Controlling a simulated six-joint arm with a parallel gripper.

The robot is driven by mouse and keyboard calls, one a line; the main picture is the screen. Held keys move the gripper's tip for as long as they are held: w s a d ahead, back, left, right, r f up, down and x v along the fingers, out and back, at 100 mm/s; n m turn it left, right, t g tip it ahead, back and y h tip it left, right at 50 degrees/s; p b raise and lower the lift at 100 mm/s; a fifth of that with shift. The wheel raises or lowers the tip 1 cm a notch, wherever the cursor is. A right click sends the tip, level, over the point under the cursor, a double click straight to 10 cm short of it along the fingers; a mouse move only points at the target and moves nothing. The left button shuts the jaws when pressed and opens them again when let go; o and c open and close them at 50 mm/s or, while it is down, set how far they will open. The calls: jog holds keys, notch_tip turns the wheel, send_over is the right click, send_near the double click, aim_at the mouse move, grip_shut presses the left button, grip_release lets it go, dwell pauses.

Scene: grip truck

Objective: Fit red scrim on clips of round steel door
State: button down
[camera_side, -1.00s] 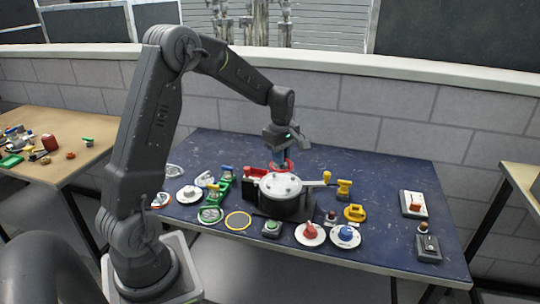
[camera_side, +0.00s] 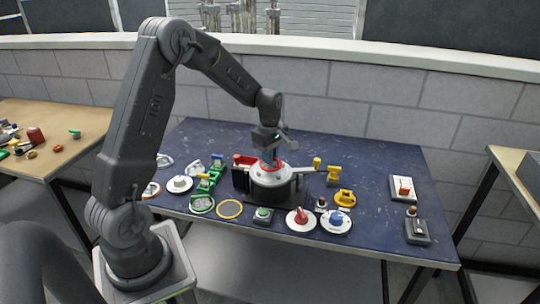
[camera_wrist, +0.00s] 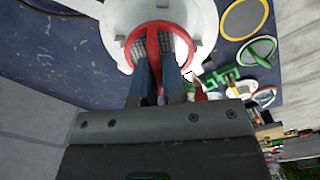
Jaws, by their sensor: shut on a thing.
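The red scrim (camera_wrist: 152,42) is a red ring with a dark mesh and a raised red bar across it. My gripper (camera_wrist: 158,66) is shut on that bar with its two blue fingers. In the side view my gripper (camera_side: 268,160) points down at the round steel door (camera_side: 285,177), with the red scrim (camera_side: 272,168) at its tips. The pale door (camera_wrist: 115,32) lies behind the scrim in the wrist view. The scrim is over the door face, but I cannot tell whether it touches. The clips are hidden.
The dark housing (camera_side: 275,195) carries the door, with a yellow-knobbed handle (camera_side: 316,163) at right. A yellow ring (camera_side: 229,209), a green-handled part (camera_side: 203,204), a red-knobbed disc (camera_side: 299,219) and a blue-knobbed disc (camera_side: 336,221) lie near. The table's back right is clear.

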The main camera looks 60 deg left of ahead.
jog(key=shift+f, duration=1.1)
dwell(2.2)
jog(key=c, duration=0.8)
grip_release()
jog(key=shift+r, duration=3.75)
jog(key=shift+d, duration=0.1)
jog(key=s+d+r+m+t, duration=0.2)
jog(key=s+d+r+m, duration=0.2)
jog(key=d+r+m, duration=0.3)
jog(key=s+d+r+m+t, duration=0.1)
jog(key=s+d+r+m, duration=0.1)
jog(key=s+d+m, duration=0.5)
jog(key=s+d+r+m+t, duration=0.2)
jog(key=s+d+m, duration=0.4)
jog(key=s, duration=0.3)
jog(key=shift+s+d+r+m+t, duration=0.3)
jog(key=shift+d+r+m, duration=0.05)
jog(key=shift+r+m, duration=0.15)
